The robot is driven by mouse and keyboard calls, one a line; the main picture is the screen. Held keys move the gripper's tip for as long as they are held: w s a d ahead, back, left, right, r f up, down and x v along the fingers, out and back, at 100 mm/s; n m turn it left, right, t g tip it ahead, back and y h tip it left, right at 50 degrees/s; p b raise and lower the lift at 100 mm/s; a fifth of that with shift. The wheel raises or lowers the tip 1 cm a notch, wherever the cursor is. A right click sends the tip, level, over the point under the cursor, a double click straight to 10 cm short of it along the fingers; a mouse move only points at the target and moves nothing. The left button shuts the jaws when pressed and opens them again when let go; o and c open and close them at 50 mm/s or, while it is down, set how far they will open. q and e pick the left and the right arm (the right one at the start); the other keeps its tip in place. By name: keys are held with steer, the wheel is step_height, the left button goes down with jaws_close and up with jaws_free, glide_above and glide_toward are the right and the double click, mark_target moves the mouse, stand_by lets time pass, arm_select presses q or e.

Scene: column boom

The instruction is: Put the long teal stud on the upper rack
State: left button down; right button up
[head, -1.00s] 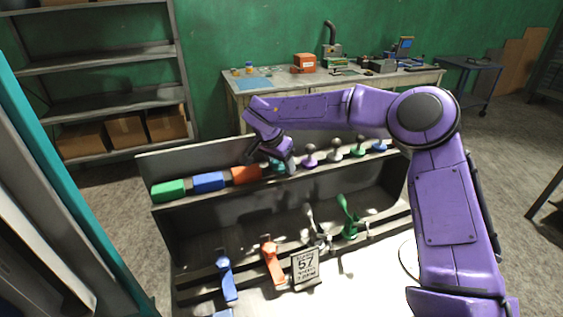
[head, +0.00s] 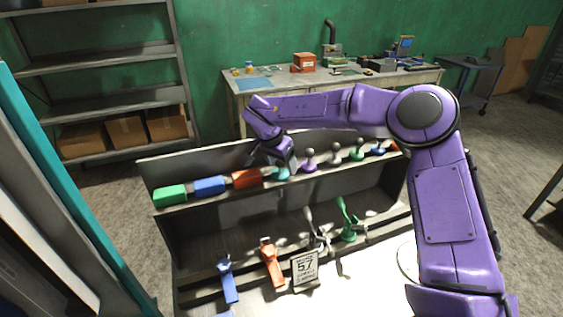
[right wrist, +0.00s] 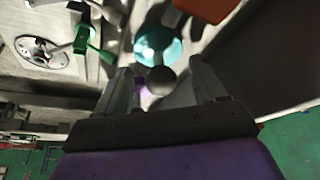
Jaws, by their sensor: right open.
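The teal stud (head: 281,174) stands on the upper rack ledge (head: 222,199), between the orange block and the purple stud. In the right wrist view it shows as a round teal disc (right wrist: 152,43) with a grey ball knob (right wrist: 161,80) nearer the camera. My right gripper (head: 288,161) is over the teal stud. In the right wrist view its two fingers are apart, with the ball knob between and just beyond them. I see no contact between fingers and knob. My left gripper is not in view.
Green, blue and orange blocks (head: 246,178) stand left of the teal stud. Purple (head: 309,165), grey and other studs stand close on its right. The lower ledge holds blue, orange (head: 271,262) and green (head: 347,222) pieces and a "57" sign (head: 305,269).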

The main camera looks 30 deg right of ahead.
steer(key=shift+r, duration=0.45)
steer(key=shift+a+r, duration=0.1)
steer(key=shift+r, duration=2.2)
steer(key=o, duration=0.6)
steer(key=shift+w, duration=0.1)
steer(key=shift+c, duration=0.2)
steer(key=b+v, duration=0.2)
steer(key=v, duration=0.8)
steer(key=shift+r, duration=0.25)
